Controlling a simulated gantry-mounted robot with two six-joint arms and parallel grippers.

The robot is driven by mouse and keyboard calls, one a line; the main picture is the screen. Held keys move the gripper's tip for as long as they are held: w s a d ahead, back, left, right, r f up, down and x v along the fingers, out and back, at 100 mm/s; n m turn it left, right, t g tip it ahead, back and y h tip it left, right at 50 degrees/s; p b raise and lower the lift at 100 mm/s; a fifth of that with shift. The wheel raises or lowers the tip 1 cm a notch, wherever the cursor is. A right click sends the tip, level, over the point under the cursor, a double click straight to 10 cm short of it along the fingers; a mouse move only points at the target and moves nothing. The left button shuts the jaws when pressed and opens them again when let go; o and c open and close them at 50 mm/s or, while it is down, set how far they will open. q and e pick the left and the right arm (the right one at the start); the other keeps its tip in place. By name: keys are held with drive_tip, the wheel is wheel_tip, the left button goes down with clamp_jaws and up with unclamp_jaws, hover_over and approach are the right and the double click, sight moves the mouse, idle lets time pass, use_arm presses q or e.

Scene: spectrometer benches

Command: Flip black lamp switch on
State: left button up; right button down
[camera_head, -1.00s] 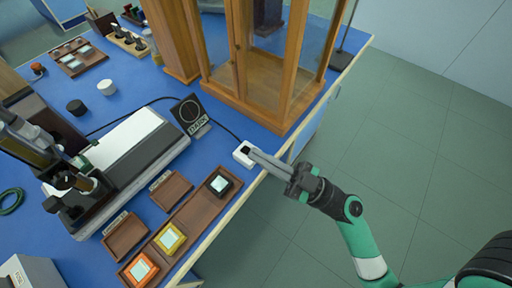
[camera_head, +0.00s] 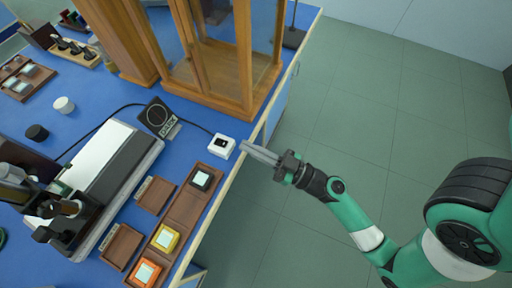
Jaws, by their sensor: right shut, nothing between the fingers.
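The lamp switch is a small white box (camera_head: 222,146) with a black rocker (camera_head: 221,142), on the blue bench near its right edge. A black cable runs from it past a black sign with a circle (camera_head: 157,116); I cannot tell the rocker's position. My right gripper (camera_head: 243,148) is shut and empty. Its fingertips are just right of the switch box, over the bench edge, with a small gap in the picture. My left gripper is not in view.
A wood-framed glass case (camera_head: 210,85) stands behind the switch. A wooden tray (camera_head: 181,222) with black, yellow and orange framed pieces lies in front of it. A white-topped instrument (camera_head: 103,157) is at left. Open floor (camera_head: 340,120) lies to the right.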

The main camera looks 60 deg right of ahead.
wheel_tip(320, 180, up, 2)
drive_tip(key=p, duration=0.2)
hover_over(221, 143)
drive_tip(key=r+v, duration=0.1)
drive_tip(key=v, duration=0.2)
drive_tip(key=shift+s+f, duration=0.15)
drive_tip(key=shift+f, duration=0.05)
wheel_tip(221, 143, down, 4)
drive_tip(key=b, duration=0.3)
drive_tip(key=shift+f, duration=0.1)
drive_tip(key=shift+s+f, duration=0.2)
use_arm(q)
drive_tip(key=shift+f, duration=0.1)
use_arm(e)
drive_tip(key=shift+w+d, duration=0.1)
